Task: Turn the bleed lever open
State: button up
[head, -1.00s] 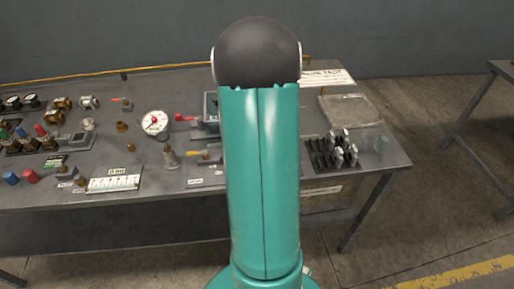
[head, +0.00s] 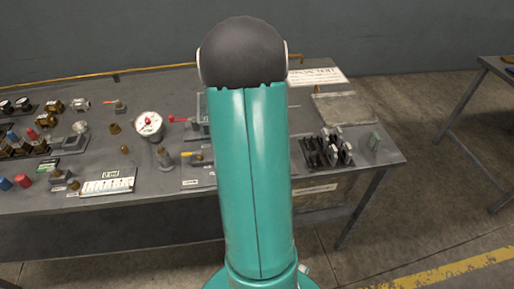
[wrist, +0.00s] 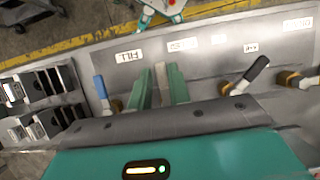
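In the wrist view, my gripper (wrist: 160,88) has its two green fingers apart, over a grey panel (wrist: 215,60) with white labels. A narrow pale upright piece (wrist: 161,78) shows between the fingers; it may be a lever handle, and I cannot tell if either finger touches it. A blue-handled lever (wrist: 100,88) stands just left of the fingers. A black-handled lever (wrist: 257,70) stands to their right, tilted. One label reads FILL (wrist: 128,56); the one beside it (wrist: 183,45) is too blurred to read surely. In the head view my arm hides the gripper.
The bench (head: 230,200) carries a round gauge (head: 149,124), a yellow-handled lever (head: 190,154) and several fittings at left. A rack of dark blocks (head: 325,150) stands at right; dark blocks (wrist: 40,100) also show at the wrist view's left. Another table (head: 490,75) stands far right.

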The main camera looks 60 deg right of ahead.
jog(key=shift+o, duration=1.1)
jog(key=v, duration=1.3)
jog(key=shift+d+r, duration=0.2)
jog(key=shift+r, duration=0.15)
jog(key=shift+w, duration=0.1)
